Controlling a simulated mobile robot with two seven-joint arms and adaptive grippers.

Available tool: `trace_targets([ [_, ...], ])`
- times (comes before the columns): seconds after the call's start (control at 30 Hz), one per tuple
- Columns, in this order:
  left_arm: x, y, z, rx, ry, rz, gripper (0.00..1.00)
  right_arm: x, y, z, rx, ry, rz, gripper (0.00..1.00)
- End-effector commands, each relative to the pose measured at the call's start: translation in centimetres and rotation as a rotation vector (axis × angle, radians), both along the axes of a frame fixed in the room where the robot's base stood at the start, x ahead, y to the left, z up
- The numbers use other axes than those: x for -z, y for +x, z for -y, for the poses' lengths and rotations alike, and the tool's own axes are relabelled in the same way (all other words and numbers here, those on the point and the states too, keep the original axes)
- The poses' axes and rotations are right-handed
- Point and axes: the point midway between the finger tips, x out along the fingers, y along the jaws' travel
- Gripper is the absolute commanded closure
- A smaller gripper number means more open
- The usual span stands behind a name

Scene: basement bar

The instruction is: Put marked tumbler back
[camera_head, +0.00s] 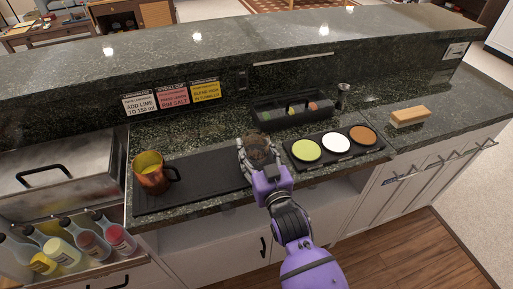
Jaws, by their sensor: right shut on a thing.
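My right gripper (257,158) reaches in from the bottom over the counter's front part. It is shut on a small tumbler (258,149), which looks dark brownish and see-through between the fingers. The tumbler is over or at the right end of the black bar mat (205,184); I cannot tell if it touches the mat. The fingers hide part of it, and no mark can be made out. My left gripper is not in view.
A copper mug (152,174) stands at the mat's left. A black tray with three round dishes (336,144) lies right of the gripper. Behind are a black caddy (290,112), a metal jigger (343,91) and sign cards (171,97). A sponge-like block (409,116) lies right; bottles (88,240) stand lower left.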

Motion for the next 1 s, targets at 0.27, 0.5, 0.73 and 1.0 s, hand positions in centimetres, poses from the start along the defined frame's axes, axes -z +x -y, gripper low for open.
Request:
trace_targets([
  [0.27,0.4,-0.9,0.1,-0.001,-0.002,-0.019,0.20,0.2,0.0,0.0,0.000,0.000,0.003,0.41],
  [0.5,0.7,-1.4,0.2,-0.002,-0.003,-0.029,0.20,0.1,0.0,0.0,0.000,0.000,0.003,0.27],
  [0.73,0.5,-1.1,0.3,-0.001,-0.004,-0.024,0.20,-0.2,0.1,0.0,0.000,0.000,0.004,0.27],
  [1.0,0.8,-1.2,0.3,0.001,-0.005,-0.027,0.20,0.0,-3.9,1.3,0.001,-0.001,-0.001,0.27],
])
